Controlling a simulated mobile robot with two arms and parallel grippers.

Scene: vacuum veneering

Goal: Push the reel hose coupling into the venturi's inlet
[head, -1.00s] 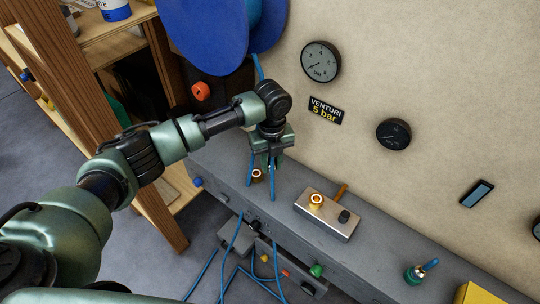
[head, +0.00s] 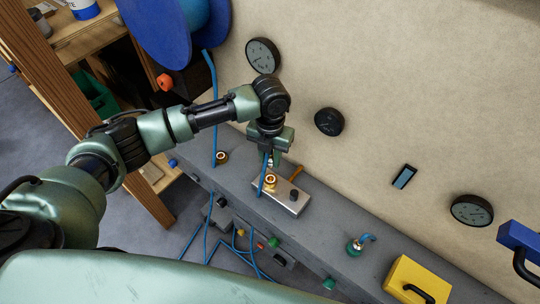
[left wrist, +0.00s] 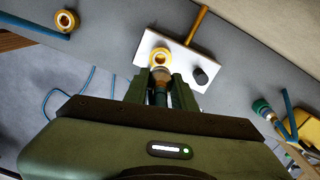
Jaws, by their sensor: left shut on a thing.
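The venturi is a pale metal block (head: 290,202) on the grey bench, with a brass ring-shaped inlet (head: 270,181), a black knob and an orange-brown lever. It also shows in the left wrist view (left wrist: 183,56). My left gripper (head: 268,157) is above the block's left end, close to the inlet. In the left wrist view its fingers (left wrist: 158,88) are shut on the hose coupling (left wrist: 160,76), a brownish and teal piece. The coupling's front end overlaps the brass inlet in that view; I cannot tell whether it touches or enters. My right gripper is not in view.
A loose-looking brass ring (head: 222,158) sits on the bench left of the block. A blue hose (head: 214,110) hangs from the blue reel (head: 160,30). A green fitting with a blue handle (head: 356,245) and a yellow box (head: 415,282) stand to the right.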

